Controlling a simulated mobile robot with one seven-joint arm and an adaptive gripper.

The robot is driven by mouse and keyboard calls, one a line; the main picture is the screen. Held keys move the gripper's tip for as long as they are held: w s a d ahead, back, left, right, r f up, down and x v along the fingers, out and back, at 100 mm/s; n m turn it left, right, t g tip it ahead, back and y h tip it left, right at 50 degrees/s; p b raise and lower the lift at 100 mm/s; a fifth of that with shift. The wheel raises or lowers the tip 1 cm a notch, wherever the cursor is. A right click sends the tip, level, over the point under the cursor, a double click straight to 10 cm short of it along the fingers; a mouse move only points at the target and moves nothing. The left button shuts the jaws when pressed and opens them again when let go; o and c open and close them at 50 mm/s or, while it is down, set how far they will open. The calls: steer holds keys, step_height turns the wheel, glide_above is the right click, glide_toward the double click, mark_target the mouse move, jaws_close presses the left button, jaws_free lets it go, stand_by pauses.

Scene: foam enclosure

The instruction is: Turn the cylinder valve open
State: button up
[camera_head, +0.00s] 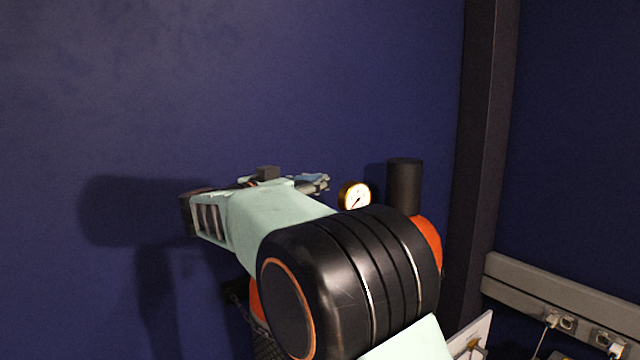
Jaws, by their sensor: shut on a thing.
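An orange cylinder (429,242) with a black upright top (405,186) stands behind my arm. A second patch of orange (254,298) shows at the lower left of my arm. A round pressure gauge (355,196) with a white face and brass rim sits left of the black top. My gripper (318,184) shows only in part behind my pale green arm link, just left of the gauge. It is shut on what appears to be the cylinder valve; my arm hides most of the contact, and I cannot tell how far the valve is turned.
A dark blue foam wall fills the back, with a dark vertical post (487,130) to the right. A grey trunking rail (560,305) with sockets and plugged cables runs at the lower right. A white panel (471,337) shows at the bottom.

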steer(key=n+y, duration=0.1)
steer(key=n+t+y, duration=0.1)
steer(key=a+t+y, duration=0.1)
steer(key=shift+w+a+n+y, duration=0.1)
steer(key=shift+w+n+y, duration=0.2)
steer(key=shift+n, duration=0.1)
steer(key=shift+c, duration=0.2)
steer(key=shift+w+a+f+n+t+y+b, duration=0.1)
steer(key=shift+a+n+t+y+b, duration=0.2)
steer(key=shift+n+t+y, duration=0.35)
steer(key=shift+w+a+f+n+t+y+b, duration=0.15)
steer(key=shift+a+n+t+y, duration=0.25)
steer(key=shift+y, duration=0.55)
jaws_close()
steer(key=shift+d+r, duration=0.1)
steer(key=shift+r, duration=0.05)
steer(key=o, duration=1.2)
jaws_free()
steer(key=shift+s, duration=0.1)
steer(key=shift+r, duration=0.1)
steer(key=shift+r, duration=0.1)
step_height(320, 180, up, 10)
steer(key=shift+f, duration=0.1)
steer(key=shift+o, duration=0.5)
